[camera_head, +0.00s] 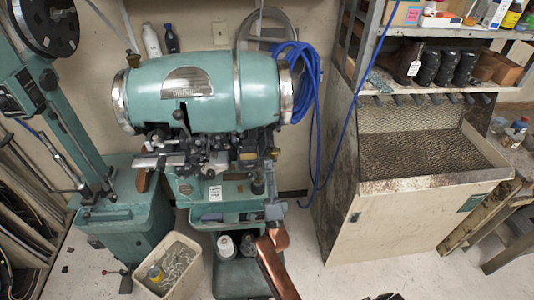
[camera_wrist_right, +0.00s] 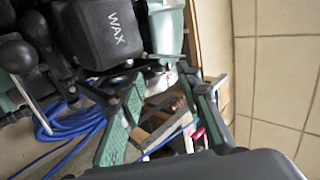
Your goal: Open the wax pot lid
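The wax pot (camera_wrist_right: 112,32) is a black box with WAX in white letters, at the top of the right wrist view. A black ball-ended lever (camera_wrist_right: 30,75) stands left of it. No gap at a lid shows, and its upper part is cut off by the frame. In the head view I cannot pick the pot out clearly among the dark parts under the green stitcher (camera_head: 210,95). My right gripper (camera_head: 272,188) points up at the front right of the stitcher, below its dark parts. Its fingers are too small and unclear to judge. My left gripper is out of view.
Blue hose (camera_head: 303,75) hangs right of the stitcher. A beige bin (camera_head: 168,268) stands on the floor at left. A cabinet with a mesh tray (camera_head: 415,135) stands at right. Open floor lies between stitcher and cabinet.

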